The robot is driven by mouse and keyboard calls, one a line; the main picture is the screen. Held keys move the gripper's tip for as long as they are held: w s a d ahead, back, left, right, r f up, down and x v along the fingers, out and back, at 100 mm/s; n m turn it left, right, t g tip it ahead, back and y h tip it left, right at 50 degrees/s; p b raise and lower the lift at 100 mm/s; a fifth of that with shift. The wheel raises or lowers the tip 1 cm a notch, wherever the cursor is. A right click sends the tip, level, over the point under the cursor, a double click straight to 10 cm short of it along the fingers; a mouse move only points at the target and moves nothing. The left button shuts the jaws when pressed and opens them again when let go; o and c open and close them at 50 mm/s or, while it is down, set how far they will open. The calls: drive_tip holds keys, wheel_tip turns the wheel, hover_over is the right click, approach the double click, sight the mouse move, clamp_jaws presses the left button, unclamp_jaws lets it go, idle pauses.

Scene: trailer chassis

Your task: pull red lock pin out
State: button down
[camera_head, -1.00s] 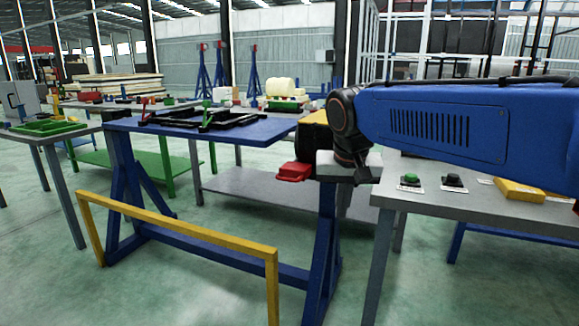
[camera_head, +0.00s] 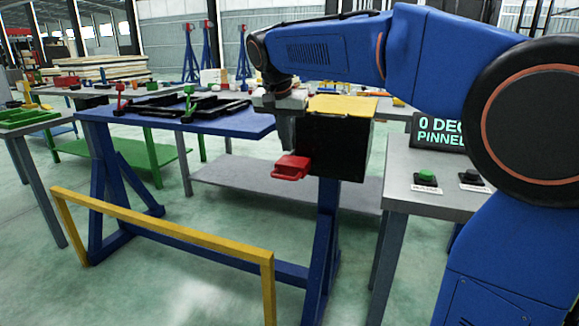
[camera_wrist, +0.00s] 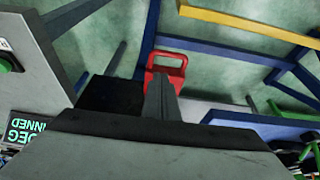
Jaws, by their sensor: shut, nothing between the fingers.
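The red lock pin (camera_head: 291,168) shows as a red loop handle at the lower left of a black box with a yellow top (camera_head: 340,145). In the wrist view the red handle (camera_wrist: 181,62) lies just beyond my fingertips, its loop partly covered by them. My gripper (camera_wrist: 160,80) is shut with nothing in it and points toward the handle. In the head view my gripper (camera_head: 287,140) hangs down at the box's left side, above the handle. I cannot tell whether the fingertips touch the handle. The pin's shaft is hidden.
The blue table (camera_head: 180,118) with black frame parts stands left of the box. A yellow rail (camera_head: 160,228) runs low in front. A grey bench (camera_head: 415,195) at right carries a green button (camera_head: 426,176), a black button and a sign (camera_head: 438,132) partly reading "0 DEG PINNED".

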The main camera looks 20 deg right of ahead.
sight(290, 167)
drive_tip(key=shift+f, duration=0.1)
drive_tip(key=x, duration=1)
idle(0.4)
drive_tip(key=shift+s+a, duration=0.8)
drive_tip(key=shift+s, duration=0.35)
drive_tip(key=shift+s+a, duration=0.8)
drive_tip(key=shift+s, duration=0.3)
